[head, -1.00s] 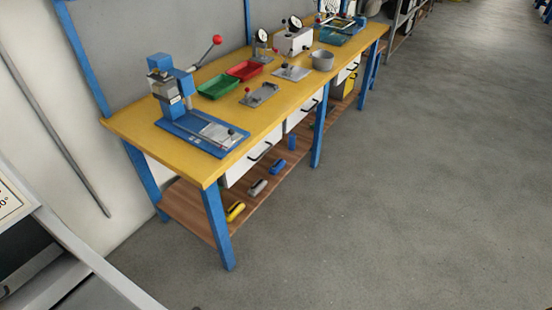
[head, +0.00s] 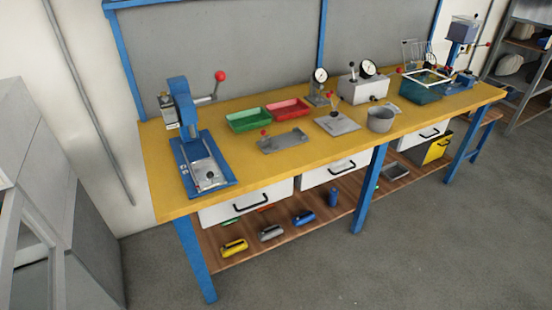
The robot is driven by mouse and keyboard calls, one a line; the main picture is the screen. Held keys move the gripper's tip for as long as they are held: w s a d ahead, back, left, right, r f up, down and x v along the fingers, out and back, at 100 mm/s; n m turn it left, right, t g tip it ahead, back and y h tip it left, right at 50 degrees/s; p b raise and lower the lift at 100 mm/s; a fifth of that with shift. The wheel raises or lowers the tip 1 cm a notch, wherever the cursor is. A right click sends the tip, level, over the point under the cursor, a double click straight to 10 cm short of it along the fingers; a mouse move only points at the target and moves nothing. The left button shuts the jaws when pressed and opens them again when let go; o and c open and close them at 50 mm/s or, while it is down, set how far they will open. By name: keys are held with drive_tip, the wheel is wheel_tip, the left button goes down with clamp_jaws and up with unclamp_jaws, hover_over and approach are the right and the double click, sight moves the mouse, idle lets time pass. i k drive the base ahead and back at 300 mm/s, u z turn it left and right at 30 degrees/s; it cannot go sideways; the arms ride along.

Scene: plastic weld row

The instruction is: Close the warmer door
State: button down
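A grey box-shaped cabinet (head: 75,185) stands at the far left and is cut off by the picture's edge. In front of it, at the lower left, a light grey frame (head: 10,245) with a dark opening behind it shows in part; it may be the warmer door, but I cannot tell for sure or see how far it stands open. My gripper is not in view.
A yellow-topped workbench (head: 225,185) with blue legs runs to the right. A blue lever press (head: 185,115), a green tray (head: 248,120) and a red tray (head: 288,109) stand on it. Grey shelving (head: 525,65) is at the far right. The floor (head: 400,260) in front is clear.

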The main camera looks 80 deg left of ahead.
sight(16, 207)
drive_tip(key=u, duration=0.25)
drive_tip(key=i, duration=0.15)
drive_tip(key=u, duration=4.35)
drive_tip(key=i, duration=1)
drive_tip(key=z, duration=0.05)
drive_tip(key=k, duration=1)
drive_tip(key=u, duration=0.2)
